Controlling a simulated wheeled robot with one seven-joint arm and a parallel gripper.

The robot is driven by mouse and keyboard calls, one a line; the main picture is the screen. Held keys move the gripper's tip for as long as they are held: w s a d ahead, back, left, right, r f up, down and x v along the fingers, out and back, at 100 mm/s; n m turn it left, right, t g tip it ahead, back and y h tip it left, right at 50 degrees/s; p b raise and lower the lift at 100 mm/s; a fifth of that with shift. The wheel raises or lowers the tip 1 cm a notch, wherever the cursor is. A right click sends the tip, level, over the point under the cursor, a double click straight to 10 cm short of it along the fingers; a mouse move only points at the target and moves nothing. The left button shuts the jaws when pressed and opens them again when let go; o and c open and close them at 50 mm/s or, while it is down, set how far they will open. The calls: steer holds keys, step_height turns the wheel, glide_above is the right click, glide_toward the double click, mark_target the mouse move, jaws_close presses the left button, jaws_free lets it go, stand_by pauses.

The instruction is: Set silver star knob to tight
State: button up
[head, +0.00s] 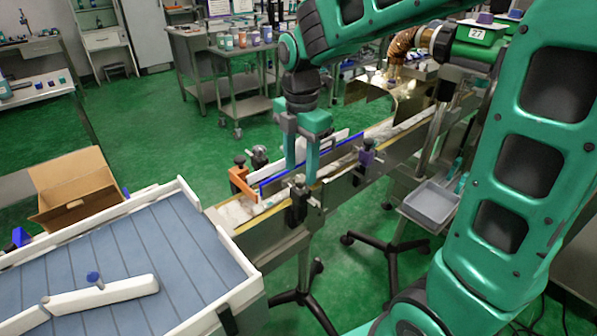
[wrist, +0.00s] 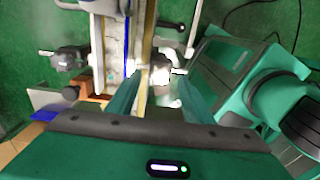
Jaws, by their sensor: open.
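A silver knob (head: 299,181) sits on top of a dark clamp on the near rail of the conveyor in the head view. In the wrist view the bright silver knob (wrist: 163,76) shows at the fingertips, toward the right one. My gripper (head: 301,174) points down over the near rail, its two green fingers apart at this knob. In the wrist view my gripper (wrist: 160,82) is open, with the fingers either side of the knob. I cannot tell whether they touch it. The knob's star shape and its setting are too small to read.
Dark knobs (head: 259,152) and an orange bracket (head: 241,183) are on the far side. A blue-edged guide (head: 272,184) runs along the belt. A grey tray (head: 432,202) hangs at right.

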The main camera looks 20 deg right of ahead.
steer(key=shift+f, duration=1.1)
steer(key=c, duration=1)
steer(key=shift+c, duration=0.2)
